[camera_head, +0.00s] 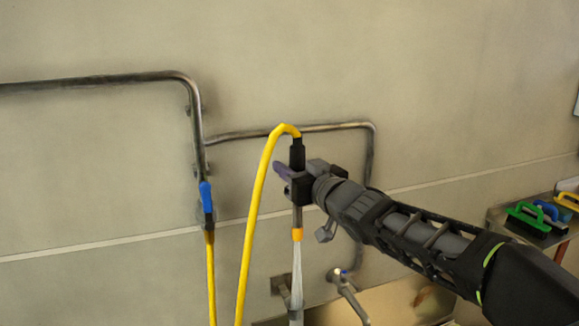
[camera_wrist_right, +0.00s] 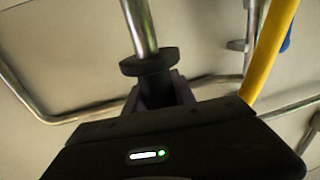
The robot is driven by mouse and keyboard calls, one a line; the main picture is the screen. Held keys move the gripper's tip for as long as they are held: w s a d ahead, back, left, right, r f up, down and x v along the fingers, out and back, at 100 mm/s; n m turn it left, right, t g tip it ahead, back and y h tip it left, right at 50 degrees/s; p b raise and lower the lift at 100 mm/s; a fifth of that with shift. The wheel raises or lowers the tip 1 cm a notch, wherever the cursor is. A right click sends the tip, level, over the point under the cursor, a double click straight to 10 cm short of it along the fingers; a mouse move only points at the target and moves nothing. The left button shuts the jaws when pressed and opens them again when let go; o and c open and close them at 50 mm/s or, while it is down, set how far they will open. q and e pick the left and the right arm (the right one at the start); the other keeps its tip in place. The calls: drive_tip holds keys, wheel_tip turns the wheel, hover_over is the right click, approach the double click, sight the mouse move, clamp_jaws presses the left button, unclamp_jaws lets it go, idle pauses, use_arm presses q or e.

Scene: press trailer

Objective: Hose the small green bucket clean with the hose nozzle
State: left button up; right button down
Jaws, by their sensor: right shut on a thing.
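My right gripper (camera_head: 291,183) is shut on the hose nozzle (camera_head: 297,218), which hangs upright with its orange tip down. A pale jet of water runs straight down from the tip. In the right wrist view the nozzle's metal tube and black collar (camera_wrist_right: 148,63) show at the jaws (camera_wrist_right: 158,92). The yellow hose (camera_head: 258,195) arches from the nozzle's top and drops to the left; it also shows in the right wrist view (camera_wrist_right: 270,48). The small green bucket is not in view. My left gripper is not in view.
A metal basin (camera_head: 385,303) lies below, with a tap (camera_head: 345,290) at its back. Metal pipes (camera_head: 100,82) run along the wall. A blue valve fitting (camera_head: 206,196) joins the hose at left. Brushes (camera_head: 528,218) lie on a shelf at right.

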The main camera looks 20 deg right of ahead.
drive_tip(key=s+p, duration=0.2)
drive_tip(key=s, duration=0.7)
drive_tip(key=shift+s+a, duration=0.25)
drive_tip(key=shift+a, duration=0.05)
idle(0.6)
